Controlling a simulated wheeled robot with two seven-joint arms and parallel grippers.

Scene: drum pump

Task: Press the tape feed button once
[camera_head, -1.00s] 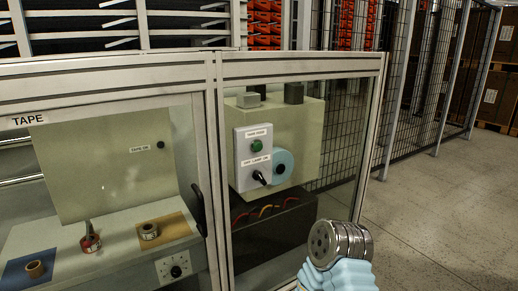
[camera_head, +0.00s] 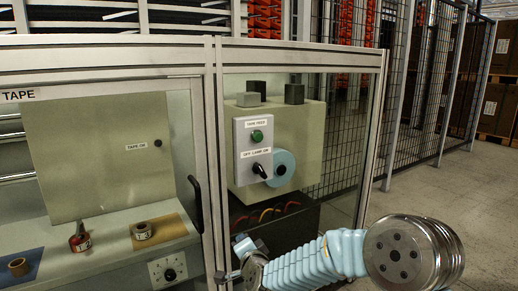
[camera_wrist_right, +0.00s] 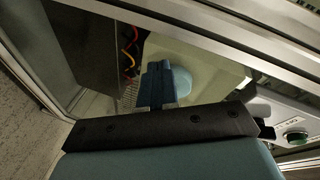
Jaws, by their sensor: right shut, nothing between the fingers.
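The green tape feed button (camera_head: 257,135) sits near the top of a pale grey control plate (camera_head: 244,160), under a "TAPE FEED" label. The plate is on a beige machine housing behind the cabinet frame. My right gripper (camera_head: 240,263) is low at the bottom middle of the head view, below and apart from the button. Its dark blue fingers (camera_wrist_right: 158,82) are shut together and empty in the right wrist view. My left gripper is not in view.
A black lamp switch (camera_head: 260,171) sits below the button, with a light blue roll (camera_head: 284,167) beside it. Cabinet posts (camera_head: 212,150) and a black door handle (camera_head: 196,203) stand left of the plate. Tape rolls lie on the shelf at left. Open floor (camera_head: 440,190) lies right.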

